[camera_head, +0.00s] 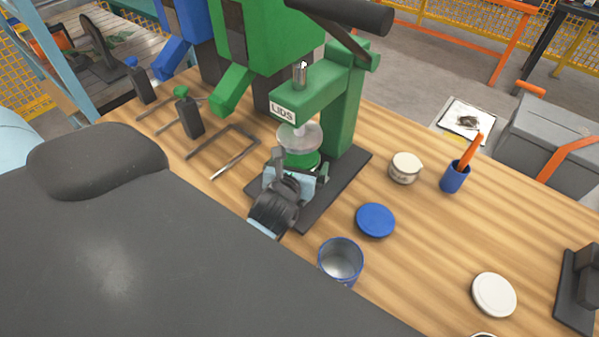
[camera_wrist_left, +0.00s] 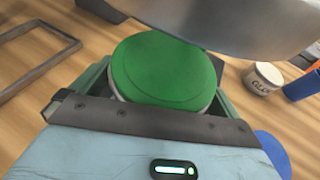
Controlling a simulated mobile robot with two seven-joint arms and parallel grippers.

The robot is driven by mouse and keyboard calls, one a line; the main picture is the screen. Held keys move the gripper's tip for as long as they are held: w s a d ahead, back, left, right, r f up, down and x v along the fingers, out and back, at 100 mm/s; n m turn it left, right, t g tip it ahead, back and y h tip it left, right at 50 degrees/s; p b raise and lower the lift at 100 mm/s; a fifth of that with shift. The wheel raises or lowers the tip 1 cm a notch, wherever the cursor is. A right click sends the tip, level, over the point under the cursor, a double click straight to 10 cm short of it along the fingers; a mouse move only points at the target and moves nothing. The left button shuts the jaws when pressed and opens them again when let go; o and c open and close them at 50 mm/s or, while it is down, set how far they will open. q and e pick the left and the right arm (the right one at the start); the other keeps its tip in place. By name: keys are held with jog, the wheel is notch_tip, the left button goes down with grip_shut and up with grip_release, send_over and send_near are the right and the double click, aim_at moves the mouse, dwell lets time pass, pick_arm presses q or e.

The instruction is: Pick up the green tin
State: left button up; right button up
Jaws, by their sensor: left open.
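The green tin (camera_head: 302,158) stands on the dark base plate of the green press marked LIDS, below its round silver pressing disc (camera_head: 299,137). Its round green lid (camera_wrist_left: 164,70) fills the middle of the left wrist view, with the disc (camera_wrist_left: 225,22) above and to the right. My left gripper (camera_head: 299,170) is open at the front of the press, its fingers on either side of the tin. I cannot tell whether they touch it. The gripper hides the tin's lower part. My right gripper is not in view.
The green press (camera_head: 344,113) rises close behind the tin. A blue lid (camera_head: 375,220), an open blue tin (camera_head: 341,263), a small labelled jar (camera_head: 405,168), a blue cup (camera_head: 454,177) and a white lid (camera_head: 494,294) are to the right. A dark frame (camera_head: 222,142) lies left.

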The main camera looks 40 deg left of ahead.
pick_arm(q)
jog(key=c, duration=1.1)
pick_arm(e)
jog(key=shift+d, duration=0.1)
pick_arm(q)
jog(key=shift+r, duration=0.15)
jog(key=shift+r, duration=1.7)
jog(key=shift+s+a+r+b, duration=0.2)
jog(key=shift+s+a, duration=0.45)
jog(key=shift+s, duration=1.95)
jog(key=shift+s+a+r, duration=0.25)
jog(key=shift+s+a, duration=0.35)
jog(key=shift+s, duration=1.95)
jog(key=shift+s+a+r+b, duration=0.2)
jog(key=shift+s+a, duration=0.45)
jog(key=shift+s, duration=1.95)
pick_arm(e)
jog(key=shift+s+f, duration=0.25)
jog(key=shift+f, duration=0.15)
